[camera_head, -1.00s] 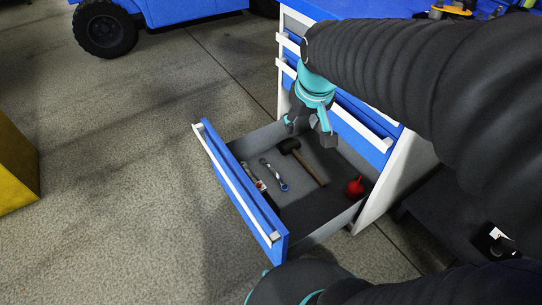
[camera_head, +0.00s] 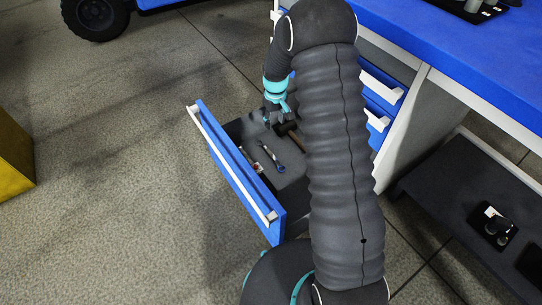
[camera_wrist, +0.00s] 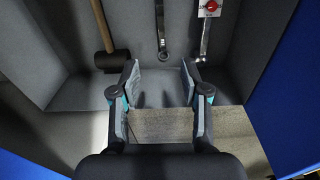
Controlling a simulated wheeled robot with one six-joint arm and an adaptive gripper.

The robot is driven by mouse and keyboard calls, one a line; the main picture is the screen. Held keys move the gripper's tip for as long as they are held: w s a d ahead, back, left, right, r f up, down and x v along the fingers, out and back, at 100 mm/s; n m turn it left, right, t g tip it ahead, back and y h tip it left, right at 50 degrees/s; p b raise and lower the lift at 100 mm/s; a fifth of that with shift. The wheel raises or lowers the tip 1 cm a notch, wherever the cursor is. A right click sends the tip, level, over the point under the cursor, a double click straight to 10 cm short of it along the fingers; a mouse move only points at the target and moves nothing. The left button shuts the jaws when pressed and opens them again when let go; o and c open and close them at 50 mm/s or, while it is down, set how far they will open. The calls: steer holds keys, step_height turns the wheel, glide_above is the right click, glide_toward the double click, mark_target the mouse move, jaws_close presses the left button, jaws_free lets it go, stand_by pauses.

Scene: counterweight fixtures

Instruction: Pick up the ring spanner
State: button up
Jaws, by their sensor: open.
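The open drawer (camera_head: 232,172) holds a slim metal tool (camera_head: 270,155) with a blue lower end. In the wrist view this tool (camera_wrist: 163,25) has a round, ring-like dark head (camera_wrist: 164,56) facing my gripper. Beside it lies another metal tool (camera_head: 249,162) with a red and white piece, also in the wrist view (camera_wrist: 204,38). Which one is the ring spanner I cannot tell for certain. My gripper (camera_wrist: 161,84) is open and empty, its fingertips short of the round head and apart from it. In the head view my gripper (camera_head: 273,112) is over the drawer's far end.
A hammer (camera_wrist: 110,62) lies left of the tools in the wrist view, close to the left finger. Drawer walls stand close on both sides. The blue-topped workbench (camera_head: 460,65) is at the right. A yellow block (camera_head: 12,160) stands at the left.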

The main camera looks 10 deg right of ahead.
glide_above(272, 155)
steer(key=shift+n+g, duration=0.3)
steer(key=f, duration=1.6)
steer(key=shift+s+d, duration=0.25)
steer(key=shift+s, duration=0.05)
steer(key=shift+w+a+f, duration=0.1)
steer(key=shift+w+f, duration=0.05)
steer(key=shift+f, duration=1.25)
steer(key=shift+w+a+f, duration=0.1)
steer(key=shift+f, duration=1.3)
steer(key=shift+c, duration=0.3)
jaws_close()
